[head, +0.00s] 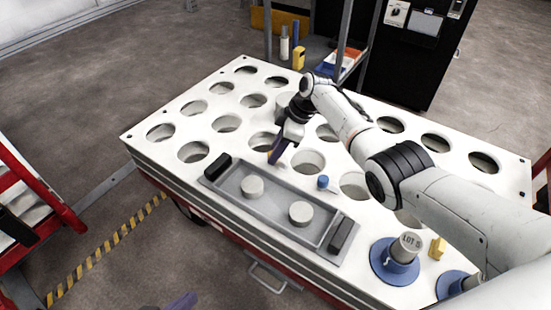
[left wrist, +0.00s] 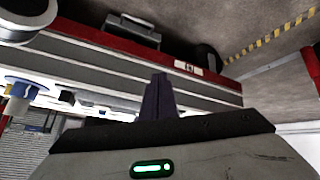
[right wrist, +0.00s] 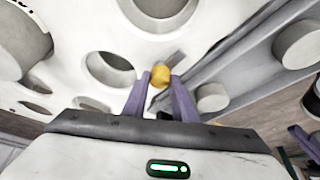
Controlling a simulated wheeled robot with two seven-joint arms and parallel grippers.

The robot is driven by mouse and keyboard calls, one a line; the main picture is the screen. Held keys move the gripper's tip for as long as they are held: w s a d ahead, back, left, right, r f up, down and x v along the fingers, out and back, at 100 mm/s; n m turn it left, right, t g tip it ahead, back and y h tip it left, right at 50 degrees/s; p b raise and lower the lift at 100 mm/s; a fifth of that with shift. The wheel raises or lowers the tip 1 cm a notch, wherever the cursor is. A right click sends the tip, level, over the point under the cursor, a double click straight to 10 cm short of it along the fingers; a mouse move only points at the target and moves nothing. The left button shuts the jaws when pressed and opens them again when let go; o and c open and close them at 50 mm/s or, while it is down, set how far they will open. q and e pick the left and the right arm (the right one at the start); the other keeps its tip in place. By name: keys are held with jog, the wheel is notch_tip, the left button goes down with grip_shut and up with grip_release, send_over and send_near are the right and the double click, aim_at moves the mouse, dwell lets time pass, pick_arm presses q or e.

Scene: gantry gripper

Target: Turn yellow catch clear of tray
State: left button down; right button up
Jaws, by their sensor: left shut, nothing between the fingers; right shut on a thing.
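The grey tray (head: 280,215) lies on the white cart top, with a black handle at each end and two pale round pieces (head: 252,187) (head: 300,212) in it. My right gripper (head: 276,158) is at the tray's far edge. In the right wrist view its purple fingers (right wrist: 160,80) are shut on the yellow catch (right wrist: 161,75), beside the tray wall. In the head view the fingers mostly hide the catch. I cannot tell whether it still overlaps the tray. My left gripper (head: 182,301) is shut and empty, low in front of the cart; its fingers also show in the left wrist view (left wrist: 158,97).
The white cart top (head: 300,92) has several round holes. A blue knob (head: 323,182) stands just behind the tray. At right are a labelled cylinder (head: 408,245) on a blue base and a yellow block (head: 438,248). A red frame (head: 40,190) stands at left.

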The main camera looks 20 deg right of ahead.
pick_arm(q)
jog(key=shift+w+d+r+t+h+b, duration=0.25)
jog(key=shift+d+r+b, duration=0.1)
jog(key=shift+r+b, duration=0.1)
jog(key=shift+w+d+r+t+h+b, duration=0.15)
jog(key=shift+d+r+h+b, duration=0.1)
jog(key=shift+d+r+b, duration=0.15)
pick_arm(e)
jog(key=shift+n, duration=0.7)
jog(key=shift+g, duration=0.3)
jog(key=o, duration=1)
